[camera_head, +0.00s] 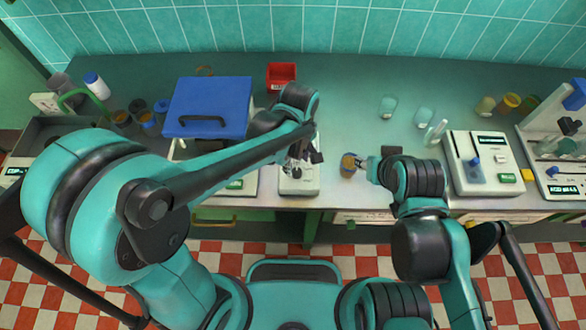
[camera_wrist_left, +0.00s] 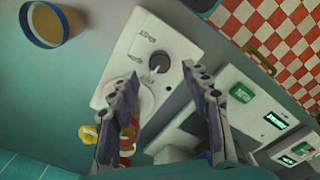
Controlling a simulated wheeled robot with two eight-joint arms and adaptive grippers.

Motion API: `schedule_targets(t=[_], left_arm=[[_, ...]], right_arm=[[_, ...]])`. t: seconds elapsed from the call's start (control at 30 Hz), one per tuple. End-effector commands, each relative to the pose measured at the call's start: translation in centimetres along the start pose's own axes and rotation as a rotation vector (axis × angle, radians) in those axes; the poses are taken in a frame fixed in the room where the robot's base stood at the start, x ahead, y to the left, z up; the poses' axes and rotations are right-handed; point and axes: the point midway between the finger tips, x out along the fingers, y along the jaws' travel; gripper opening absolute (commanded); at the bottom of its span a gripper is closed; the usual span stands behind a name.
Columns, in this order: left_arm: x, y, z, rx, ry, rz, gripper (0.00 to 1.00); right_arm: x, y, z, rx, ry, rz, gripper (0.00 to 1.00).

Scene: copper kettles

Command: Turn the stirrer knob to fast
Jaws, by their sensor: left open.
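The stirrer is a white unit (camera_head: 299,186) at the bench's front edge in the head view, partly hidden by my left arm. In the left wrist view its pale body (camera_wrist_left: 183,42) carries a dark round knob (camera_wrist_left: 159,62) with small print beside it, too small to read. My left gripper (camera_head: 302,160) is above the stirrer. In the left wrist view its fingers (camera_wrist_left: 162,76) are apart, with the knob seen between and just beyond their tips. Contact is not visible. My right gripper (camera_head: 366,164) is beside a beaker of brown contents (camera_head: 348,166); its finger gap is unclear.
A blue-lidded box (camera_head: 208,100) stands left of the stirrer, and a red bin (camera_head: 281,75) behind it. A white instrument (camera_head: 484,165) stands to the right. Glass beakers (camera_head: 388,106) stand further back. The bench (camera_head: 345,85) is clear around the back middle.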

Motion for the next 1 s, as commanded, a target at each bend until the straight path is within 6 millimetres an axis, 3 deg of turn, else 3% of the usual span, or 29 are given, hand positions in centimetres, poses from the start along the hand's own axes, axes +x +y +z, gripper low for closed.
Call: schedule_targets(t=[0.03, 0.23, 0.63, 0.8, 1.0], left_arm=[[1.2, 0.0, 0.0, 0.0, 0.0, 0.0, 0.48], [3.9, 0.0, -0.1, 0.001, 0.0, 0.001, 0.48], [4.7, 0.0, -0.1, 0.001, 0.001, 0.001, 0.48], [4.7, 0.0, -0.1, 0.001, 0.001, 0.001, 0.03], [4.7, 0.0, -0.1, 0.003, 0.001, 0.002, 0.0]], right_arm=[[0.5, 0.0, 0.4, 0.0, 0.0, 0.0, 0.4], [1.2, 0.0, 0.8, 0.0, 0.0, 0.0, 0.4], [1.3, 0.0, 0.9, 0.0, 0.0, 0.0, 0.4], [1.3, 0.0, 0.9, 0.0, 0.0, 0.0, 0.4], [1.3, 0.0, 0.9, 0.0, 0.0, 0.0, 0.4]])
